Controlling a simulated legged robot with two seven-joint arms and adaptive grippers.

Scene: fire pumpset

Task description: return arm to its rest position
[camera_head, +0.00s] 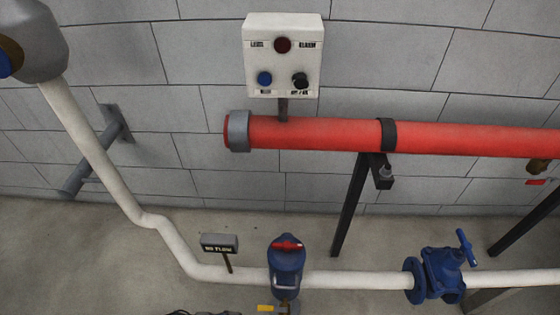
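Neither of my grippers can be made out in the head view. Some thin dark shapes (205,312) just show at the bottom edge, left of centre; too little of them shows to tell what they are. No arm of mine is clearly seen in front of the pipes or the wall panel.
A white control box (283,82) with knobs and a dark red lamp stands above a red pipe (460,138). A white pipe (345,280) carries a blue red-topped device (287,265) and blue valve (440,272). A "NO FLOW" sign (219,243) stands behind it.

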